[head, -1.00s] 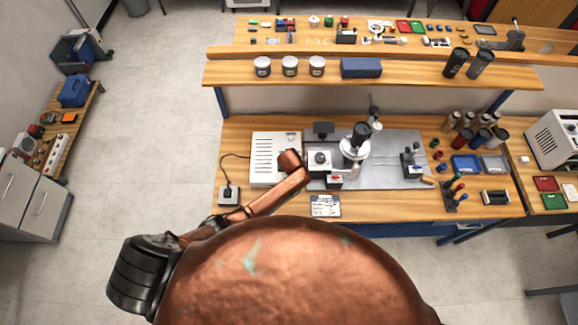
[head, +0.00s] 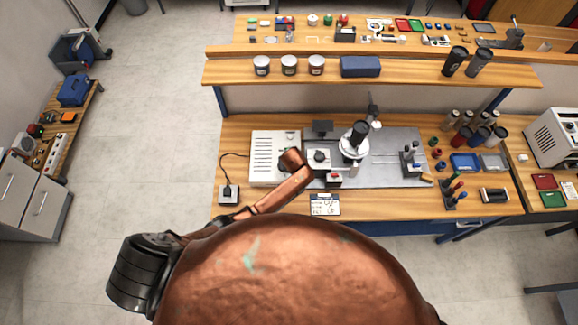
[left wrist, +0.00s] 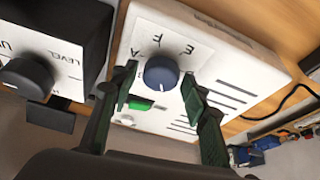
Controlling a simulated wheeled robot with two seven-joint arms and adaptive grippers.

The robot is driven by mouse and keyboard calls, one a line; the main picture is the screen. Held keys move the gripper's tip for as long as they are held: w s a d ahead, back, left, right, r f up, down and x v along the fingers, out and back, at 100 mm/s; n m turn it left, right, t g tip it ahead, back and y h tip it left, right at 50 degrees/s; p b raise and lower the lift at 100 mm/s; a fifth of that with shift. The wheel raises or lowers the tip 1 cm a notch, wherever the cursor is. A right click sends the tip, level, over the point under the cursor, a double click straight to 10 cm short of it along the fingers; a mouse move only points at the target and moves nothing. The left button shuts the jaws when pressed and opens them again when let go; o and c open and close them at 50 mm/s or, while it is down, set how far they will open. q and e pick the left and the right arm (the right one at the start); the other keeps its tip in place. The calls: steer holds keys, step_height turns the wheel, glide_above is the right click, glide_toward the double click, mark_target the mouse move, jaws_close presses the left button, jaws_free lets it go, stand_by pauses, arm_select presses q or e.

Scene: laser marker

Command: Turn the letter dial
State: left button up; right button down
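The letter dial (left wrist: 161,72) is a round dark blue knob with a pale pointer mark. It sits on a white panel with letters such as A, F and E around it. My left gripper (left wrist: 159,86) is open, with one dark green finger on each side of the knob in the left wrist view. I cannot tell whether the fingers touch it. In the head view the white box (head: 270,148) stands on the bench, and my left arm hides the dial. My right gripper is not in view.
A dark box with a LEVEL knob (left wrist: 25,77) stands close beside the white box. A green button (left wrist: 140,103) is below the dial. A microscope-like instrument (head: 355,147) stands to the right. A printed card (head: 325,205) lies at the bench front.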

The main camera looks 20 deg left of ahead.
arm_select(q)
steer(key=shift+o, duration=0.4)
steer(key=shift+r, duration=0.25)
steer(key=v, duration=1.1)
steer(key=shift+s+r, duration=0.25)
steer(key=shift+d, duration=0.1)
step_height(320, 180, up, 7)
steer(key=p, duration=0.3)
